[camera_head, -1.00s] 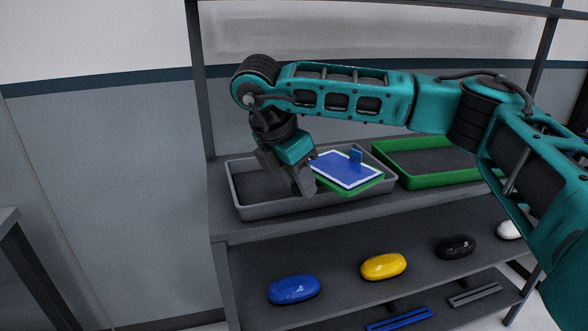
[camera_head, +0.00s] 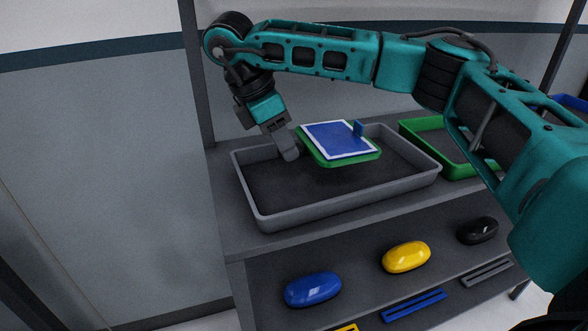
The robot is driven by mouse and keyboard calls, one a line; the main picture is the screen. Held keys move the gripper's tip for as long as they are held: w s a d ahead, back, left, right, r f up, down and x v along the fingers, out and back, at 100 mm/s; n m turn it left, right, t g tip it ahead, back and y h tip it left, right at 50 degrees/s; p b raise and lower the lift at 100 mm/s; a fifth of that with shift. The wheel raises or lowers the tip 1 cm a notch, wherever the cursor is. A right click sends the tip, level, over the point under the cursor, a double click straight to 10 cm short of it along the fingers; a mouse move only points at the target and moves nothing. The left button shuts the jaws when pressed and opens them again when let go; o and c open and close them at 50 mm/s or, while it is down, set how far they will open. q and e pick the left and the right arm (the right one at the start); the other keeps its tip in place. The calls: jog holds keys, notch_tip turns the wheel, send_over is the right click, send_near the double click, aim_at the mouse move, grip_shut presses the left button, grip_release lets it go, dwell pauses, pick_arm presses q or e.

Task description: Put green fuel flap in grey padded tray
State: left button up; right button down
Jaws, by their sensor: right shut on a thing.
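The green fuel flap (camera_head: 366,157) is a thin plate with a blue, white-edged panel on top and a small blue tab. My right gripper (camera_head: 291,152) is shut on the flap at its left edge and holds it nearly level above the grey padded tray (camera_head: 303,210). The tray stands on the upper shelf, and its dark inside is empty where it shows. The flap and gripper hide part of its back. The fingertips' grip is partly hidden. My left gripper is not in view.
A green tray (camera_head: 477,170) stands to the right of the grey tray, partly behind my right arm. On the shelf below lie blue (camera_head: 312,289), yellow (camera_head: 406,256) and black (camera_head: 477,230) rounded objects. A shelf post (camera_head: 198,85) rises at the left.

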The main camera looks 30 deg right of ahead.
aim_at(278, 156)
notch_tip(278, 156, down, 6)
jog(key=shift+r, duration=0.15)
jog(key=c, duration=0.8)
grip_release()
jog(key=p+v, duration=0.1)
jog(key=v, duration=1.1)
jog(key=shift+s, duration=0.1)
